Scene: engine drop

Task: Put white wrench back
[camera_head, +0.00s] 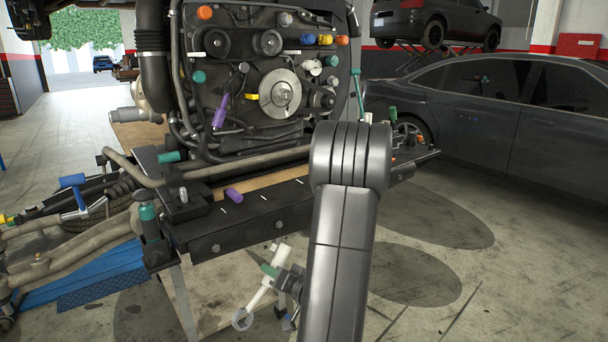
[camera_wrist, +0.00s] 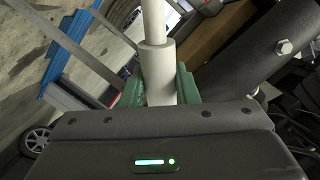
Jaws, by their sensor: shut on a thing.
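The white wrench (camera_head: 256,292) hangs tilted in the head view, below the front edge of the black engine frame (camera_head: 255,222), with its ring end at the lower left. My gripper (camera_head: 272,272) is shut on it. In the wrist view the green pads of my gripper (camera_wrist: 160,90) press on both sides of the white wrench's shaft (camera_wrist: 154,32). The shaft runs up and out of the top of that view. My arm hides part of the frame and the area to the right of the wrench.
The engine (camera_head: 265,85) with coloured caps stands above the frame. Hoses and a blue-handled tool (camera_head: 73,183) are at the left, above a blue ramp (camera_head: 100,280). A dark car (camera_head: 500,105) stands at the right. Floor in front is clear.

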